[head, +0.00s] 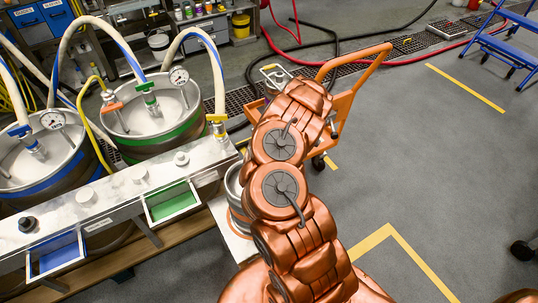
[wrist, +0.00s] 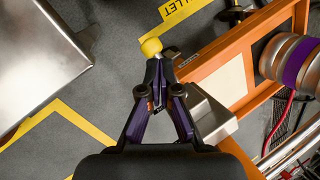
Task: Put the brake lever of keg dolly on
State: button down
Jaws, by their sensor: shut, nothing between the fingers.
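The keg dolly is orange; its tall frame and handle (head: 362,62) stand beyond my arm in the head view, and its orange frame (wrist: 228,48) crosses the right of the wrist view. A yellow ball knob (wrist: 151,47) on a short metal stem, apparently the brake lever's end, shows just ahead of my fingertips in the wrist view. My gripper (wrist: 160,64) is shut and empty, its tips close to the knob and stem; I cannot tell whether they touch. The rest of the lever is hidden. My arm hides the gripper in the head view.
A keg with a purple band (wrist: 298,62) lies at the right of the wrist view. A metal bracket (wrist: 209,116) is beside my right finger. A steel surface (wrist: 38,55) is at upper left. Kegs with hoses (head: 150,108) stand left; open floor (head: 440,170) is right.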

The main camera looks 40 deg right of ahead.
jog(key=shift+r, duration=0.1)
jog(key=s+a+r+p, duration=0.2)
jog(key=r+p, duration=0.1)
jog(key=r, duration=0.2)
jog(key=s+a+r+p, duration=0.3)
jog(key=r+p, duration=0.1)
jog(key=r, duration=0.1)
jog(key=shift+s+r, duration=0.2)
jog(key=shift+r, duration=0.15)
dwell(0.8)
